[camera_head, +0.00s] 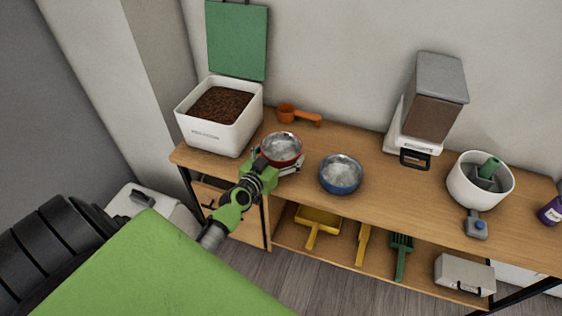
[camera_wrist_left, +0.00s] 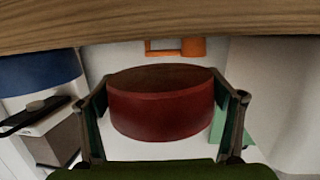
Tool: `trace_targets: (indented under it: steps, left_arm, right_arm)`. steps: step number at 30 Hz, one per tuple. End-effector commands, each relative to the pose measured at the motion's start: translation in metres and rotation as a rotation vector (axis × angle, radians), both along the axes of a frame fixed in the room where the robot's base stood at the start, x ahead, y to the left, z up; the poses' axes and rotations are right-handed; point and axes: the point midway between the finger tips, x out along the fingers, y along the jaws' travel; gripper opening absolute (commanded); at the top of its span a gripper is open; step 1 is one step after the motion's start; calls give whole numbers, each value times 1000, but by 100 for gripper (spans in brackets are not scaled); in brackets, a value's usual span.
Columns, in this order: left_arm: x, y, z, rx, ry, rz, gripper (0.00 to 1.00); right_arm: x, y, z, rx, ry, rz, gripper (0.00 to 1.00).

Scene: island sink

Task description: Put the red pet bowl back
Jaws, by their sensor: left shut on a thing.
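The red pet bowl (camera_head: 281,149) is at the left part of the wooden counter, with a pale grey inside. My left gripper (camera_head: 276,161) reaches it from the front and is shut on it, one finger at each side. In the left wrist view, which looks upside down, the red bowl (camera_wrist_left: 160,105) fills the space between the fingers. Its underside shows, and a gap separates it from the wood, so it is held above the counter, roughly level. My right gripper is not in view.
A blue bowl (camera_head: 341,174) stands close to the right. An open white food bin (camera_head: 219,133) is at the left, with an orange scoop (camera_head: 299,115) behind the red bowl. A dispenser (camera_head: 425,115) and white pot (camera_head: 480,185) stand further right. Counter between blue bowl and dispenser is clear.

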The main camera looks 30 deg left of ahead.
Motion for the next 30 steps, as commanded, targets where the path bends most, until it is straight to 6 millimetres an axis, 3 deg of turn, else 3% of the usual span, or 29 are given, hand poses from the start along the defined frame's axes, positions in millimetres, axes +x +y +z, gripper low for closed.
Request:
trace_targets:
  steps: [6, 20, 21, 22, 30]
  left_arm:
    - [5, 4, -33, 2, 1, 1, 59]
    - [4, 4, -40, 1, 0, 1, 59]
    - [4, 4, -39, 1, 1, 1, 92]
    - [4, 4, -39, 1, 1, 1, 100]
    - [4, 4, -39, 0, 1, 1, 100]
  right_arm:
    - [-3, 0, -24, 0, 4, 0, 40]
    - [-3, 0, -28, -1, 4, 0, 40]
    - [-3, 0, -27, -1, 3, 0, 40]
    - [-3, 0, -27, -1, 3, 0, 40]
    - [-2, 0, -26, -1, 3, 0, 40]
